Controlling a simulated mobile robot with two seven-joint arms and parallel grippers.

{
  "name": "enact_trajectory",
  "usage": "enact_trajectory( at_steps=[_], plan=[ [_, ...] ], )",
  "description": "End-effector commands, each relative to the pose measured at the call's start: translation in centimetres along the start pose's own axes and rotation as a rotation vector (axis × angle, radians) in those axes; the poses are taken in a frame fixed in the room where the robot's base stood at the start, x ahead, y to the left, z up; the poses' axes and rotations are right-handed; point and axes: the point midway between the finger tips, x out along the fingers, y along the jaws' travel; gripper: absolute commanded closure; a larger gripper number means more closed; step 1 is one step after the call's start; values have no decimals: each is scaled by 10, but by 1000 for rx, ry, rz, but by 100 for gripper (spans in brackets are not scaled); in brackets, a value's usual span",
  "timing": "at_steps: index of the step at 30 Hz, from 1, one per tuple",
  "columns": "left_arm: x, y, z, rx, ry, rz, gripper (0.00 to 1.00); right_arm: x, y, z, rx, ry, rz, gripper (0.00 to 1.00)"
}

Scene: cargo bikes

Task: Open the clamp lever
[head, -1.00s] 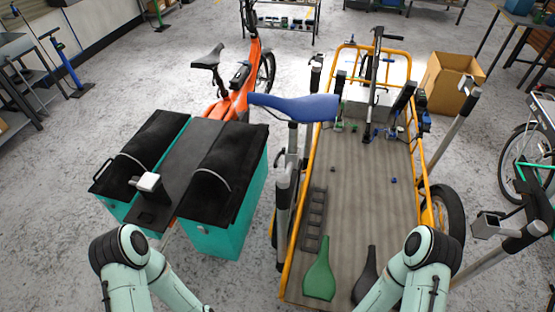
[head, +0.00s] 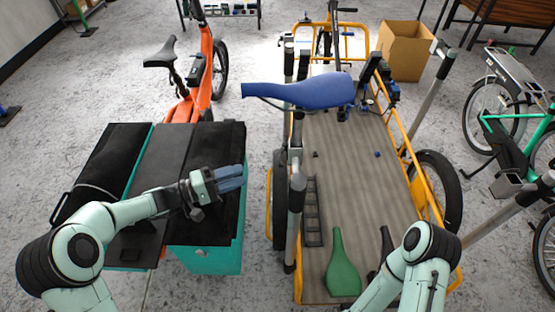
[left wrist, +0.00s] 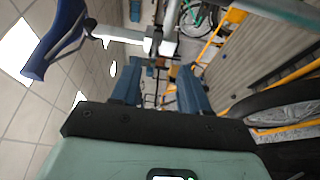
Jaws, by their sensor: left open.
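The blue saddle (head: 305,91) sits on a grey seat post above the left side of the cargo bike; it also shows at the upper left of the left wrist view (left wrist: 55,42). A grey upright tube (head: 294,215) stands below it. A collar (left wrist: 158,42) on the post shows in the left wrist view, but I cannot make out the clamp lever for certain. My left gripper (head: 230,178) is open and empty, above the teal pannier and left of the tube, apart from it. Its two blue fingers (left wrist: 160,90) point toward the post area. My right gripper is out of view.
Black-topped teal panniers (head: 205,258) lie under my left arm. An orange bike (head: 203,85), a cardboard box (head: 404,50) and a green bike (head: 515,130) stand around.

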Motion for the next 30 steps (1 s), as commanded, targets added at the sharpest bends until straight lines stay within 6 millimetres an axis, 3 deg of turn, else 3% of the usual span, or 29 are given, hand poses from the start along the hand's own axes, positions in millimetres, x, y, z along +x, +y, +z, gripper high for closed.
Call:
enact_trajectory(
  at_steps=[5,15,21,30],
  plan=[
    [16,5,0,7,-3,16,55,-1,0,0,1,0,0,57],
    [87,5,1,5,-4,13,55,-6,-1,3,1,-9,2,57],
    [118,5,0,4,-2,11,55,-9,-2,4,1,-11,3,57],
    [133,4,-1,4,1,10,55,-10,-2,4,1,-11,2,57]
  ],
)
